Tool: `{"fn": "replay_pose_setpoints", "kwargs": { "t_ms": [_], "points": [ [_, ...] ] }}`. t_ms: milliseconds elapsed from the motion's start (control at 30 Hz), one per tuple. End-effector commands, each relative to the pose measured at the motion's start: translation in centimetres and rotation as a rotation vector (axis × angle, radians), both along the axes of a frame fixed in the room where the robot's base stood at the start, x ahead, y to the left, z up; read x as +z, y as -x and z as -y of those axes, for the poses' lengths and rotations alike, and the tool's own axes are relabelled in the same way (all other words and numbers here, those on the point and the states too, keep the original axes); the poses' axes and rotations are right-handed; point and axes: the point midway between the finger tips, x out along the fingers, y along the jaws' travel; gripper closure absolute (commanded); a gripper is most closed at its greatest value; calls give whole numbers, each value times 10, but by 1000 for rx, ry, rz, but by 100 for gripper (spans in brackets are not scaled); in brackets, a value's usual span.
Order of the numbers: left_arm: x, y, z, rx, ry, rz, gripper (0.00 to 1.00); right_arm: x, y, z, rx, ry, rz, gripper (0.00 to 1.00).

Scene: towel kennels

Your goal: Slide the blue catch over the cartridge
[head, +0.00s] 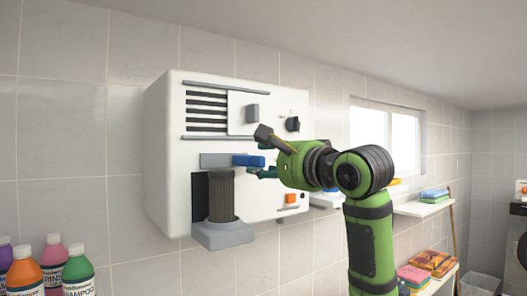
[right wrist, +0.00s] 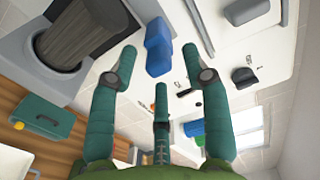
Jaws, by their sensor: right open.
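The blue catch (head: 247,160) sits on a grey rail on the front of a white wall unit (head: 164,130). It is to the right of the top of the cartridge (head: 221,197), a dark ribbed cylinder standing upright in a grey holder. In the right wrist view the blue catch (right wrist: 158,47) shows ahead between my fingertips, and the cartridge (right wrist: 80,32) is at the upper left. My right gripper (head: 259,152) is open, with its fingers spread above and below the catch's right end. I cannot tell whether they touch it. My left gripper is out of view.
The unit also carries a grey handle (head: 252,113), a dark knob (head: 292,124) and an orange button (head: 291,198). Bottles (head: 78,270) stand at the lower left. Shelves with folded towels (head: 434,194) are at the right.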

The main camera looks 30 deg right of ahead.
Motion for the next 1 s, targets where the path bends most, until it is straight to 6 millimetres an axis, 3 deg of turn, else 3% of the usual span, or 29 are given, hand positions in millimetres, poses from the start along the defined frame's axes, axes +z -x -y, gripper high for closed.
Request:
{"fn": "replay_pose_setpoints", "kwargs": {
  "t_ms": [133,400,500,533,767,1000],
  "points": [
    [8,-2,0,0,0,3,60,1,-11,-2,0,0,-1,52],
    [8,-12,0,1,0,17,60,-1,-12,-2,0,1,1,52],
    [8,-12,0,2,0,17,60,-1,-12,-2,0,1,1,92],
    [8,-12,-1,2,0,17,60,-1,-12,-2,0,1,1,100],
    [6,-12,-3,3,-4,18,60,-1,-11,-6,1,2,0,100],
    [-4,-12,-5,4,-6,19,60,-3,-5,-53,8,2,0,100]
  ]
}}
